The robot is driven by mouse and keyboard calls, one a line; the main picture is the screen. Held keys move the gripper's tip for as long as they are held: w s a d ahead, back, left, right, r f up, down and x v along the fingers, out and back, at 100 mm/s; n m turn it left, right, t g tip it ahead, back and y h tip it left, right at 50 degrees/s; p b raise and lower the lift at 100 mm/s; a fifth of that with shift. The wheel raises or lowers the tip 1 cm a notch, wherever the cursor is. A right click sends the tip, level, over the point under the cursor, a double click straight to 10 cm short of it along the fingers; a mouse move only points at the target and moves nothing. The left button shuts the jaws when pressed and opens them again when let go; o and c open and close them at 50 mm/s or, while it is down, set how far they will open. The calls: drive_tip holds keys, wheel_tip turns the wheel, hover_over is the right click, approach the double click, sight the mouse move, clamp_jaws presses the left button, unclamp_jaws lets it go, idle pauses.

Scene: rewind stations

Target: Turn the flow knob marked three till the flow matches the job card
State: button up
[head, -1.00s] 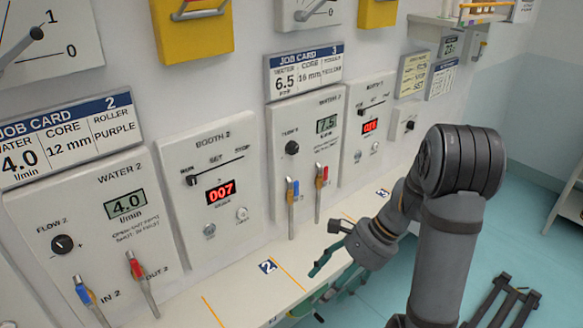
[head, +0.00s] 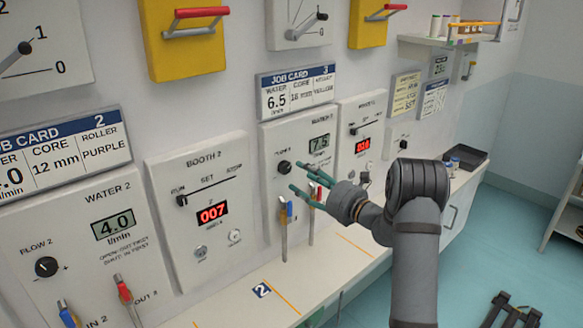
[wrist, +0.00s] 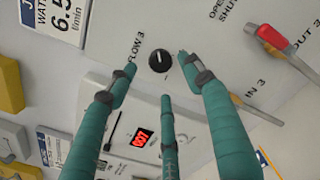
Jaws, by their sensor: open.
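The flow 3 knob (head: 284,167) is a small black dial with a white mark on the water 3 panel (head: 275,210). It also shows in the wrist view (wrist: 160,61). My gripper (head: 300,180), with green fingers, is open in front of the panel, close to the knob. In the wrist view its fingers spread around the knob's place, apart from it. The job card 3 (head: 297,90) above reads water 6.5. The water 3 display (head: 320,142) reads about 7.5.
Blue and red valve levers, in 3 (head: 284,230) and out 3 (head: 312,220), hang below the knob. The booth 2 panel (head: 207,205) is to the left. A work ledge (head: 240,300) runs beneath the panels. The knob's front is clear except for my fingers.

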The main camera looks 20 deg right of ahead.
sight(288, 169)
drive_tip(key=p+x, duration=0.1)
drive_tip(key=x, duration=0.3)
drive_tip(key=shift+w+a+r+p, duration=0.15)
drive_tip(key=shift+w+p, duration=0.1)
drive_tip(key=shift+p, duration=0.15)
drive_tip(key=shift+w+a, duration=0.2)
drive_tip(key=shift+w, duration=0.5)
drive_tip(key=shift+c, duration=1.4)
drive_tip(key=c, duration=0.8)
drive_tip(key=shift+c, duration=0.3)
